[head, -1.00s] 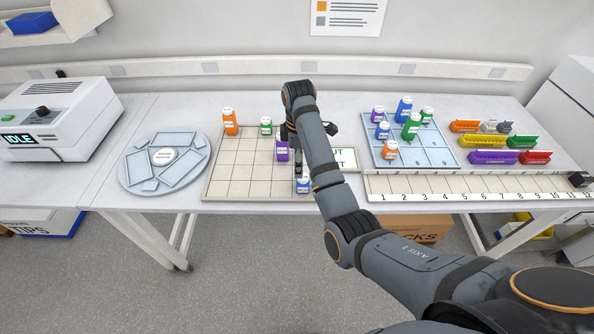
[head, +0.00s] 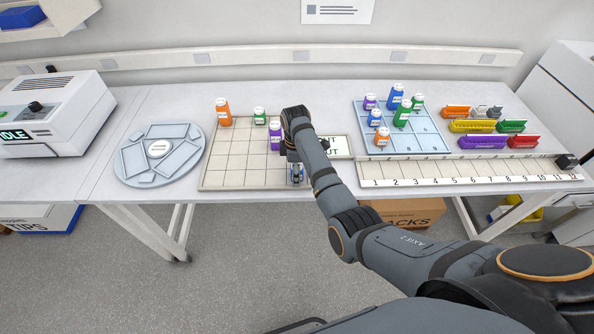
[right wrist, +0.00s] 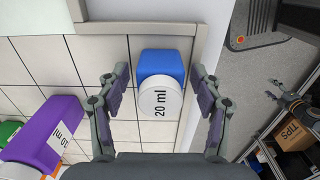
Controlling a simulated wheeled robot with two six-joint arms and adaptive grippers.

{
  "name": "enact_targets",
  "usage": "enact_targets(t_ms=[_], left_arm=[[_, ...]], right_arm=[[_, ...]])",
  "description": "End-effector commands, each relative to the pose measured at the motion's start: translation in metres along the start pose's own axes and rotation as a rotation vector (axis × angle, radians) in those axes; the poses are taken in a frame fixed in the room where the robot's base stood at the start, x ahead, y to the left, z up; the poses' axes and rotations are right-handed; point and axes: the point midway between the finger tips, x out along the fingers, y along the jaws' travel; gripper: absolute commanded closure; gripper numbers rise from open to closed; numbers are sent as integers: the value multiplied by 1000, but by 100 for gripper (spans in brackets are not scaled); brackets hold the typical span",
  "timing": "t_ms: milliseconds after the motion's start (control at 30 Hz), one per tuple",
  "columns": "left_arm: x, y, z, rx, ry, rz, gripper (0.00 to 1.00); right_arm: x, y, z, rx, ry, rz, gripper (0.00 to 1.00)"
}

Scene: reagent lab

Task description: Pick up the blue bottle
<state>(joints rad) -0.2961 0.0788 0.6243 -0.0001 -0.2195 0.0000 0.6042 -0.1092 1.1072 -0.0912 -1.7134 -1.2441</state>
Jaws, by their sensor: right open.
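The blue bottle (right wrist: 162,66) with a white cap marked "20 ml" stands on the tiled grid mat, near its front right corner. In the right wrist view it sits between the two fingers of my right gripper (right wrist: 160,105). The fingers are open, with a gap on each side of the bottle. In the head view my right gripper (head: 295,160) is over the bottle (head: 297,173) and hides most of it. A small dark jointed part at the right of the right wrist view may be my left gripper (right wrist: 292,103); its jaws are unclear.
A purple bottle (head: 275,136) stands behind and left of the blue one on the mat (head: 230,170). A green bottle (head: 259,117) and an orange bottle (head: 223,112) are at its back. A blue rack (head: 373,148) with several bottles, including another blue one (head: 395,97), stands to the right.

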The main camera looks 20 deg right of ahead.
Motion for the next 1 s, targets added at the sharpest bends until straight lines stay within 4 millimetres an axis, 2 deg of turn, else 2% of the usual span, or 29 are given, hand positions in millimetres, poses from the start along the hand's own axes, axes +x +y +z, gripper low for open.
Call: enact_targets(t_ms=[200,633,867,1000], left_arm=[[0,0,10,1,-15,0,38],[0,0,6,1,-10,0,38],[0,-1,5,1,-7,-1,38],[2,-1,5,1,-7,-1,38]], right_arm=[[2,0,0,0,0,0,34],[1,0,0,0,0,0,91],[1,0,0,0,0,1,91],[-8,1,0,0,1,2,91]])
